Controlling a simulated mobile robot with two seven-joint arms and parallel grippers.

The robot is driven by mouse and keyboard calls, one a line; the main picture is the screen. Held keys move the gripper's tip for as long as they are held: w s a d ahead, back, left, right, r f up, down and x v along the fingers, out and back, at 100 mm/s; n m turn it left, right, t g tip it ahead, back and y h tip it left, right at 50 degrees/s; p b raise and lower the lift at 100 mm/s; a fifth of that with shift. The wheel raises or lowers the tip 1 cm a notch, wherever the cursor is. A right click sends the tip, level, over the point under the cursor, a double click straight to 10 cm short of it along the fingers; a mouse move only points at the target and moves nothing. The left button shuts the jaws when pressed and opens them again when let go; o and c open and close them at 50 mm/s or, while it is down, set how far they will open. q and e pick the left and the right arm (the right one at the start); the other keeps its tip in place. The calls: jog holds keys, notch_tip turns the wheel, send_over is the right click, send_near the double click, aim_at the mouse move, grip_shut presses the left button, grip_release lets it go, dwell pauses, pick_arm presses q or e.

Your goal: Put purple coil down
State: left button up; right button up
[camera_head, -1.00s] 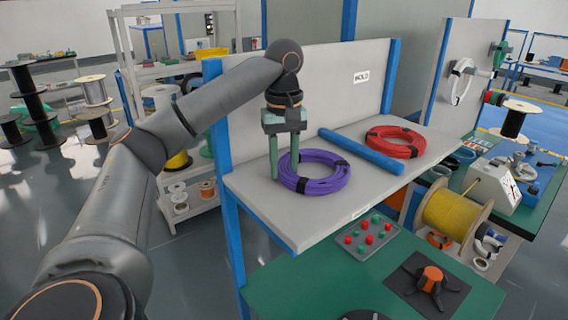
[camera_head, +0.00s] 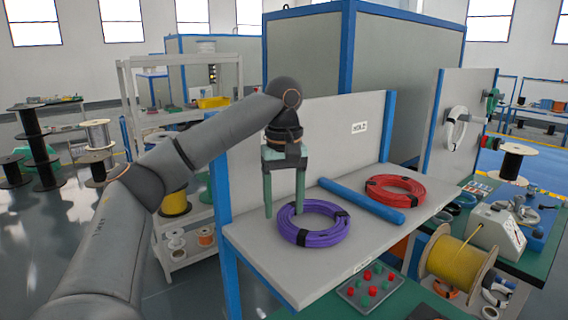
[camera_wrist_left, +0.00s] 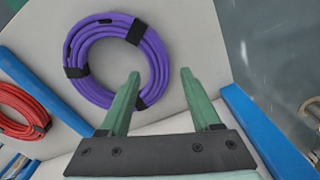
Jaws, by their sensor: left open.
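The purple coil (camera_head: 315,239) lies flat on the grey shelf (camera_head: 257,235), bound with black bands. It also shows in the left wrist view (camera_wrist_left: 76,50). In the head view one finger overlaps the coil's left edge and the other is outside the ring. Whether that finger touches the coil is unclear. My right gripper is not in view.
A blue bar (camera_head: 360,200) lies across the shelf between the purple coil and a red coil (camera_head: 395,189). A grey back panel with a label rises behind. A yellow spool (camera_head: 455,262) stands at right.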

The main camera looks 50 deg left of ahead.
pick_arm(q)
notch_tip(320, 180, up, 9)
dwell(0.7)
dwell(0.6)
